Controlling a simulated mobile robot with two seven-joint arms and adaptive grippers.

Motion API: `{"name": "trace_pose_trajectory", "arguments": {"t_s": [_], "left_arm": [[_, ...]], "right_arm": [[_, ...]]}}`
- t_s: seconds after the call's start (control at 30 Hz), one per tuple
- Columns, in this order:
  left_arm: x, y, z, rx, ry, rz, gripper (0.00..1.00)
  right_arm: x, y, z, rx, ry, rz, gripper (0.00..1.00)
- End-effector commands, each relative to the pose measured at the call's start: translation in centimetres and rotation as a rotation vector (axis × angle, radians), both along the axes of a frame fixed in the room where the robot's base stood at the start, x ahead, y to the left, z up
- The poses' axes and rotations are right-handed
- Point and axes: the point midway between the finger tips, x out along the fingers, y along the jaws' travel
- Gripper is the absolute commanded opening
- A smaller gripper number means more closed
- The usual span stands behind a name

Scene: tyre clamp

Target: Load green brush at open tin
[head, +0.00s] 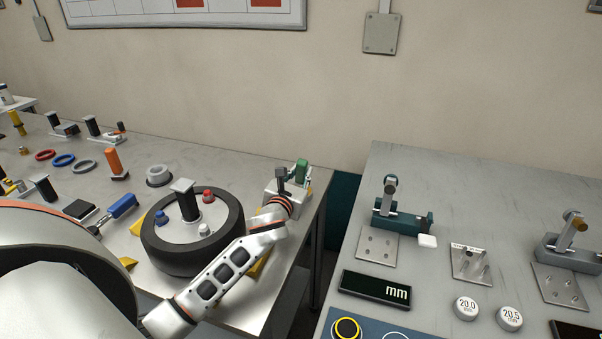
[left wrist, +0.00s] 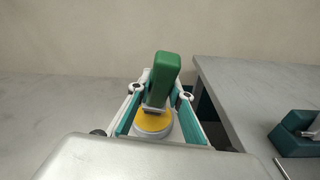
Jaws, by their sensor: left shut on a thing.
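My left gripper (head: 298,185) is at the right end of the left table. It is shut on the green brush (head: 302,170), whose upright green handle shows just beyond the gripper body. In the left wrist view the green brush (left wrist: 160,82) stands between the teal and white fingers (left wrist: 154,112). A round tin with a yellow face (left wrist: 152,122) shows under the brush. The brush's lower end is hidden, so I cannot tell whether it touches the yellow. My right gripper is not in view.
A tyre (head: 193,232) on the left table lies close beside my left arm. A blue-handled tool (head: 122,206), an orange-handled tool (head: 113,160) and coloured rings (head: 63,160) lie farther left. A gap separates this table from the right table (head: 440,180), which holds gauges and a display (head: 375,288).

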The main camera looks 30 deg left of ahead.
Motion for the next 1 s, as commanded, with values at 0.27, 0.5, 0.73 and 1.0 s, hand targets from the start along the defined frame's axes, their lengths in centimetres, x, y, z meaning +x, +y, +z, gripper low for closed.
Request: {"name": "trace_pose_trajectory", "arguments": {"t_s": [0.27,0.5,0.73,1.0], "left_arm": [[0.00,0.01,-0.33,0.000,0.000,0.000,0.00],[0.00,0.01,-0.58,0.000,0.000,0.000,0.00],[0.00,0.01,-0.79,0.000,0.000,0.000,0.00],[-0.01,-0.01,-0.86,0.000,0.001,0.000,0.00]], "right_arm": [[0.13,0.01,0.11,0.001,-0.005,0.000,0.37],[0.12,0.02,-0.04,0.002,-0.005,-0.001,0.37],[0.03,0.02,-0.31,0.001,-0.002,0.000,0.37],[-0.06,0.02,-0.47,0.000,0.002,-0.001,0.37]]}}
